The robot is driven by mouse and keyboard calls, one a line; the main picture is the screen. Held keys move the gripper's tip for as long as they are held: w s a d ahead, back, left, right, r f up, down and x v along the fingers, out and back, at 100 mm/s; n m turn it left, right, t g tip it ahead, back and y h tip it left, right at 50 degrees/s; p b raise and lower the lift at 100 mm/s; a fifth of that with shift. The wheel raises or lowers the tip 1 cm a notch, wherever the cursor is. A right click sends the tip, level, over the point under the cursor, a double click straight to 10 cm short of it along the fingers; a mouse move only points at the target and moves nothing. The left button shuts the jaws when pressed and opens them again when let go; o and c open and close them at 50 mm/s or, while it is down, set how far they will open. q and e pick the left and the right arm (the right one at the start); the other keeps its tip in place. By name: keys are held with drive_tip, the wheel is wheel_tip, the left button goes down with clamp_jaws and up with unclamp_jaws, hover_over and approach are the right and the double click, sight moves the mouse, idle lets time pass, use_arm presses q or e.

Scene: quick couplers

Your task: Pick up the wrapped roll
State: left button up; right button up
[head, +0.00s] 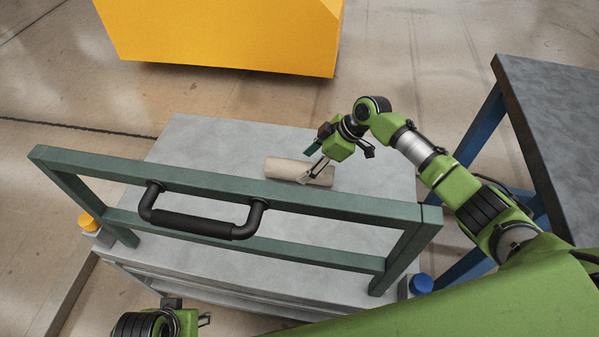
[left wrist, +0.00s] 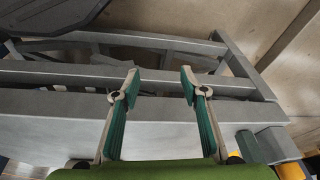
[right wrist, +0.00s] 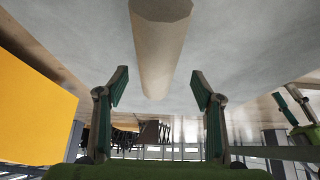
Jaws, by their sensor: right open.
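The wrapped roll (head: 283,169), a beige cylinder, lies on the grey top of a cart behind its green frame. It also shows in the right wrist view (right wrist: 160,45), centred ahead of the fingers. My right gripper (head: 309,163) is open, with its fingers at the roll's right part in the head view. In the right wrist view the open fingers (right wrist: 158,90) stand on either side of the roll's line, with nothing visibly clamped. My left gripper (left wrist: 160,85) is open and empty in the left wrist view, facing the grey side of a frame structure.
The cart top (head: 195,140) is otherwise clear. The green frame (head: 330,203) with a black handle (head: 203,224) stands along its near side. A yellow block (head: 225,35) stands behind, and a dark table (head: 560,110) with blue legs stands at right.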

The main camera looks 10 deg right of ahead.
sight(304, 165)
drive_tip(key=x, duration=0.2)
drive_tip(key=b+x, duration=0.1)
drive_tip(key=x, duration=0.1)
drive_tip(key=shift+w+d+f, duration=0.1)
drive_tip(key=shift+w+f, duration=0.1)
drive_tip(key=shift+f, duration=0.1)
drive_tip(key=shift+a+f, duration=0.2)
drive_tip(key=shift+f, duration=0.05)
drive_tip(key=c, duration=1.6)
use_arm(q)
drive_tip(key=v, duration=0.6)
drive_tip(key=shift+w+a, duration=0.1)
drive_tip(key=shift+w, duration=0.1)
use_arm(e)
drive_tip(key=shift+w+r, duration=0.15)
clamp_jaws()
